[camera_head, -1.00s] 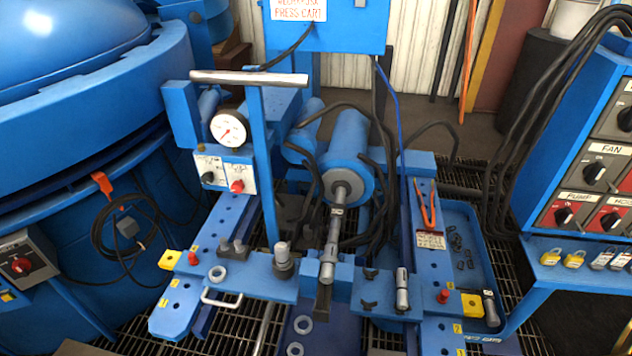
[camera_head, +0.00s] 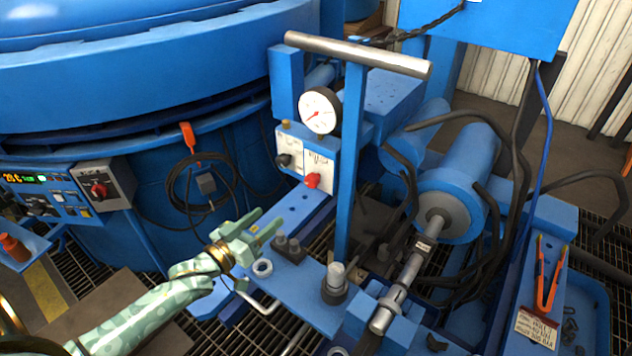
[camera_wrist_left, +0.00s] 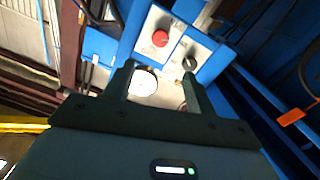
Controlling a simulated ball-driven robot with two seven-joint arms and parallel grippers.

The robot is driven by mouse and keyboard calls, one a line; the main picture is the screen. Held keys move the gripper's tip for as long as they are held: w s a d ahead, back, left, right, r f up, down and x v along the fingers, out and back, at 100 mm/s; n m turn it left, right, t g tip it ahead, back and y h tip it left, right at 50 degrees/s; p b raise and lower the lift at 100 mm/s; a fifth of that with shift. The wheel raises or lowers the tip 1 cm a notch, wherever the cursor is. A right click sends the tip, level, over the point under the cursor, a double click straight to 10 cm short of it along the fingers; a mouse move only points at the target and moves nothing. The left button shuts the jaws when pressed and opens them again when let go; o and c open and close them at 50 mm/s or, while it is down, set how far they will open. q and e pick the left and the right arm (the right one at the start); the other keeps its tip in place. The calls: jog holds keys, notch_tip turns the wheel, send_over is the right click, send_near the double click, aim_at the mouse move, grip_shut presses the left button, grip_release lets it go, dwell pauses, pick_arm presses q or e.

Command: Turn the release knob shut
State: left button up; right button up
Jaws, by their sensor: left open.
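A red knob (camera_head: 312,180) and a black knob (camera_head: 283,160) sit side by side on white label plates of the blue press cart, below the round gauge (camera_head: 320,110). The plate lettering is too small to read, so I cannot tell which is the release knob. My left gripper (camera_head: 270,225) is open and empty, in front of and below the knobs, apart from them. In the left wrist view, the red knob (camera_wrist_left: 160,39) and the black knob (camera_wrist_left: 190,63) show beyond the open fingertips (camera_wrist_left: 159,70). My right gripper is out of view.
A T-shaped handle (camera_head: 358,54) on an upright post stands right of the knobs. A cylinder (camera_head: 458,185) with black hoses lies farther right. The blue furnace (camera_head: 130,95) and a coiled black cable (camera_head: 200,195) are at the left.

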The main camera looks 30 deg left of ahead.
pick_arm(q)
jog(key=b, duration=0.2)
send_near(309, 183)
jog(key=w+b, duration=0.1)
jog(key=w, duration=0.1)
jog(key=w+d+b, duration=0.1)
jog(key=w, duration=0.2)
jog(key=w+b, duration=0.1)
jog(key=w, duration=0.2)
jog(key=shift+w+d+b, duration=0.2)
jog(key=shift+d+b, duration=0.05)
jog(key=shift+b, duration=0.15)
jog(key=shift+w+r, duration=0.1)
jog(key=shift+w, duration=0.15)
jog(key=shift+c, duration=1.2)
jog(key=c, duration=0.8)
jog(key=shift+o, duration=0.2)
jog(key=shift+d, duration=0.1)
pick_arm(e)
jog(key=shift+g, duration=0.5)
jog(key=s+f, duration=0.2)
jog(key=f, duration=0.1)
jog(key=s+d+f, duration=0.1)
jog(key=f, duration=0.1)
